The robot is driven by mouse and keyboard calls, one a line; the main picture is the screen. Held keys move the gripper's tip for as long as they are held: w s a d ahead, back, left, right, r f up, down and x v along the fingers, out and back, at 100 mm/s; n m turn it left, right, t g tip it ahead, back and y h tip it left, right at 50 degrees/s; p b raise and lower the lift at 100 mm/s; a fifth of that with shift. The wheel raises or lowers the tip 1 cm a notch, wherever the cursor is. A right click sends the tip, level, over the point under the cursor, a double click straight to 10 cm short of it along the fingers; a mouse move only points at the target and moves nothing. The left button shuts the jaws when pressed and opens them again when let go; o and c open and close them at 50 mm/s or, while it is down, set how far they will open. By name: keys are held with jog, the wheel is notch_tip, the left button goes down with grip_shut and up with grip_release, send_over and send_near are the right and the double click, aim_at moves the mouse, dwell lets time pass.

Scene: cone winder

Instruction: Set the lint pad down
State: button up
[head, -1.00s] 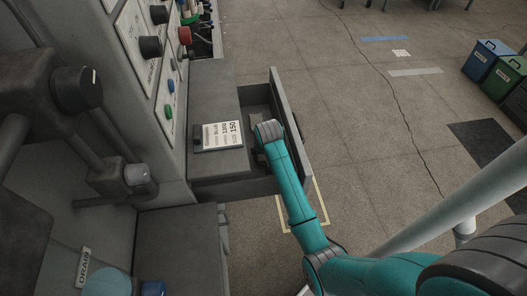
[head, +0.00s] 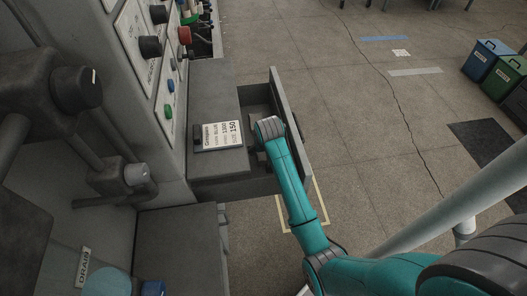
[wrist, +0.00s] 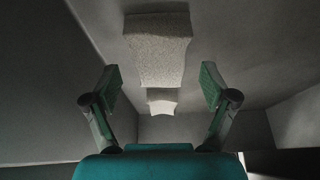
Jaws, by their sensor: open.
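The lint pad appears to be the pale, rough-textured block (wrist: 158,50) in the wrist view. It lies against a grey surface of the open drawer (wrist: 60,75), ahead of my fingers and apart from them as far as I can see. A smaller pale piece (wrist: 161,100) shows just below it; I cannot tell whether it is part of the same pad. My gripper (wrist: 159,80) is open, with one green-padded finger on each side and nothing held between them. In the head view my gripper is inside the drawer (head: 291,125), mostly hidden by my wrist, and the pad is not visible.
A label card (head: 218,135) lies on the grey machine ledge (head: 208,90) left of the drawer. The drawer's raised front panel stands close to the right of my arm. Control knobs (head: 150,47) stick out from the machine.

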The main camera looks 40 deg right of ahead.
jog(key=v, duration=0.9)
jog(key=shift+r, duration=0.35)
jog(key=shift+s+a, duration=0.1)
